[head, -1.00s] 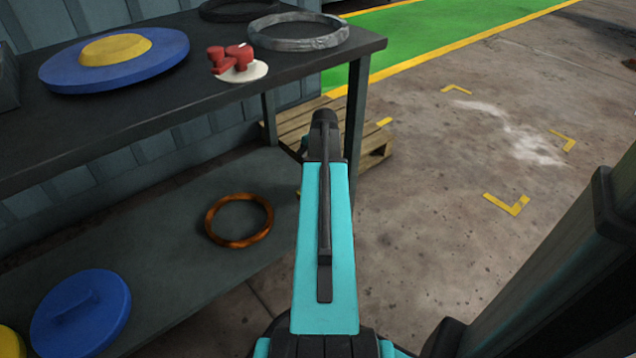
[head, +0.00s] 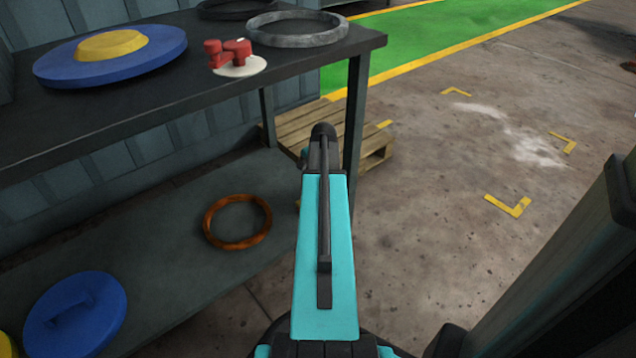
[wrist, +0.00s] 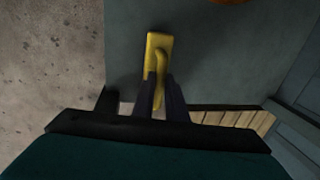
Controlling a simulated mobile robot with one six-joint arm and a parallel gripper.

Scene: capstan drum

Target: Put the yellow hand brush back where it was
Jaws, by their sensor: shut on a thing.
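The yellow hand brush (wrist: 158,50) shows in the wrist view, its handle between the two dark fingers. My gripper (wrist: 160,92) is shut on that handle. The wider yellow part points away from the gripper, over a grey surface. I cannot tell whether the brush touches that surface or hangs above it. In the head view my turquoise arm hides the gripper and the brush.
A dark bench (head: 150,108) holds a blue disc (head: 60,70) with a yellow centre, a grey ring (head: 297,42) and red parts on a white disc (head: 240,68). Its lower shelf (head: 150,215) holds an orange ring (head: 210,235) and a blue lid (head: 95,325). A wooden pallet (head: 375,150) stands behind.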

